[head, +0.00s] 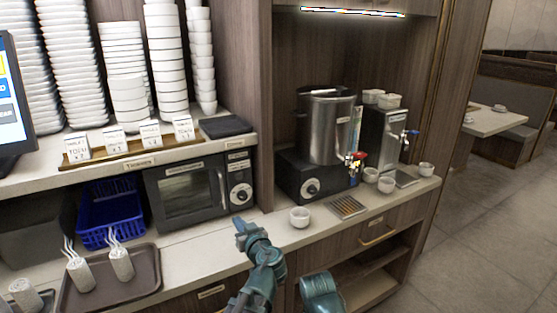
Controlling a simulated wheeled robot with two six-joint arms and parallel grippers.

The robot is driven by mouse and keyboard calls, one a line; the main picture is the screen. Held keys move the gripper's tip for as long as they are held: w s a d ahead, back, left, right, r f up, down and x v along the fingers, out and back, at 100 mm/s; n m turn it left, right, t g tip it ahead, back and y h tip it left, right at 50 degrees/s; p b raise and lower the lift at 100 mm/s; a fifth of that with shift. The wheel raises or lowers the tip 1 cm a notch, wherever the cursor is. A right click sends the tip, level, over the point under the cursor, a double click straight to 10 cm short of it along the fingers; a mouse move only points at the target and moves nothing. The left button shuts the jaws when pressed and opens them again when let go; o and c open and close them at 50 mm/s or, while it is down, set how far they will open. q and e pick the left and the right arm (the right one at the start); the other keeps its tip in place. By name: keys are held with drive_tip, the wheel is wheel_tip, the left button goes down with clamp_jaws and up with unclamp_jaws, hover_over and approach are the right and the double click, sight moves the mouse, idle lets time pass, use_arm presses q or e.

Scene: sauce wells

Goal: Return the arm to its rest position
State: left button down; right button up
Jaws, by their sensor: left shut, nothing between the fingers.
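My left gripper (242,230) shows in the head view, low in the middle, at the front edge of the counter (272,222). It is shut with nothing in it. It appears close to the counter edge, left of a small white cup (299,217) and apart from it. A teal part of my other arm shows at the bottom edge, right of the left arm. Its gripper is not visible.
A microwave (187,190) stands behind the left gripper. A steel pot (328,126) with a red-handled tap stands on the right counter, beside a dispenser (384,138). A brown tray (150,284) with wrapped utensils lies at lower left. Open floor (475,230) lies right.

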use_arm(q)
drive_tip(key=s+d+f+m+g+h+p, duration=0.1)
drive_tip(key=s+d+f+m+g+h, duration=0.1)
drive_tip(key=s, duration=0.6)
drive_tip(key=s+d+f+m+g+h+p, duration=0.2)
drive_tip(key=s+d+f+m+g+h, duration=0.1)
drive_tip(key=s+d+f+g, duration=0.3)
drive_tip(key=s+d+f+m+g+h+p, duration=0.2)
drive_tip(key=s+d+f+m+g, duration=0.2)
drive_tip(key=s, duration=0.6)
drive_tip(key=shift+s+d+f+m+g+h, duration=0.2)
drive_tip(key=shift+d+f+m+g+h, duration=0.1)
drive_tip(key=shift+g, duration=0.7)
